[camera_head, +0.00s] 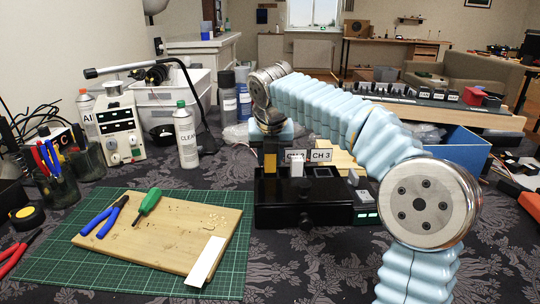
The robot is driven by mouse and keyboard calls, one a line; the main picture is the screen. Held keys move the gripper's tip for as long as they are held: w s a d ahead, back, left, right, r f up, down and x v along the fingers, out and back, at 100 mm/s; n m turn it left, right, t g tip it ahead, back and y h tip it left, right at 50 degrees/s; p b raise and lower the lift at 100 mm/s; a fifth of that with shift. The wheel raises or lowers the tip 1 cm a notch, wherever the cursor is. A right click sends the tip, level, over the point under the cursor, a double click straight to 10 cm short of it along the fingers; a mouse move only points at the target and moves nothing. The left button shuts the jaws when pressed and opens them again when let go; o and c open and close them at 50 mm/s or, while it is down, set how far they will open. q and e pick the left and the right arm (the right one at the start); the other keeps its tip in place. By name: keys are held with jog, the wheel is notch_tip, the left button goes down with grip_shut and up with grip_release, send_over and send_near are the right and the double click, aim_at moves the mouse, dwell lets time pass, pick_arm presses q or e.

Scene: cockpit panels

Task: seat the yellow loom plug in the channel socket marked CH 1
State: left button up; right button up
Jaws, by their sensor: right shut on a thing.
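The black channel unit (300,215) stands on the dark patterned cloth in the middle of the view. Tags CH 2 and CH 3 (320,155) show on its top; no CH 1 tag is visible. The yellow loom plug (270,161) is upright at the unit's left end, directly below my right gripper (271,143), which is shut on it. I cannot tell whether the plug is in the socket or just above it. The fingertips are small and partly hidden. A white plug (297,166) stands upright to its right. My left gripper is not in view.
A wooden board (165,250) with blue pliers and a green screwdriver lies on the green cutting mat (60,260) at left. A blue bin (465,148) is at right.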

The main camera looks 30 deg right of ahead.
jog(key=shift+f+b, duration=0.3)
jog(key=shift+f, duration=0.4)
jog(key=o, duration=1.1)
jog(key=p+v, duration=0.2)
jog(key=v, duration=1.2)
jog(key=shift+p, duration=0.35)
